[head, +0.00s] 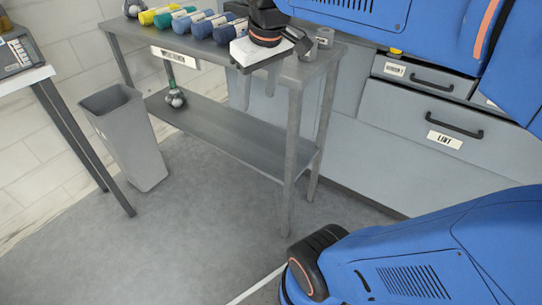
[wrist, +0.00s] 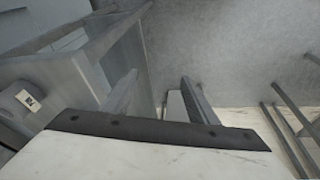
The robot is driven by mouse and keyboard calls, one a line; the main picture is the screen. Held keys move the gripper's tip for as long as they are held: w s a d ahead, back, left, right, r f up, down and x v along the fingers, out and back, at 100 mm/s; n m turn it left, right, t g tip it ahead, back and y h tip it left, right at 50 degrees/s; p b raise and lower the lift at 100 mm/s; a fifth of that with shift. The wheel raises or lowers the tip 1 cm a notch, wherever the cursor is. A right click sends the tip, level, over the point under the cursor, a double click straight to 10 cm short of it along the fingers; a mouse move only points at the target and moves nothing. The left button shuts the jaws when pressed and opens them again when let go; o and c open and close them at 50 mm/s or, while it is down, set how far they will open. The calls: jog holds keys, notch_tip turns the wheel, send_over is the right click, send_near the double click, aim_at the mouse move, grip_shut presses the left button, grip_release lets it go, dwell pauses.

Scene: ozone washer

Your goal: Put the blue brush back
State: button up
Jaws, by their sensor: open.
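I cannot make out a blue brush for certain in either view. Several coloured rolls lie in a row on the grey metal table (head: 285,72), including a yellow roll (head: 158,15), a green roll (head: 184,24) and blue rolls such as this blue roll (head: 206,26). My gripper (head: 259,92) points down at the table's front edge, partly hiding the row's right end. Its fingers are apart with nothing between them; they also show in the wrist view (wrist: 159,78), with floor beyond.
Grey cups (head: 307,46) stand right of my gripper; a labelled cup (wrist: 31,100) shows in the wrist view. A round-bulbed item (head: 176,98) is on the lower shelf (head: 228,133). A grey bin (head: 128,135) stands left. Labelled drawers (head: 432,125) are at right. Open floor lies in front.

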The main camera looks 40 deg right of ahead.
jog(key=s+a+f+m+t, duration=0.1)
jog(key=s+a+f, duration=0.2)
jog(key=s+f, duration=0.6)
notch_tip(320, 180, down, 4)
jog(key=shift+s+r+t, duration=0.1)
jog(key=shift+s+t, duration=0.15)
jog(key=shift+t, duration=0.05)
dwell(0.6)
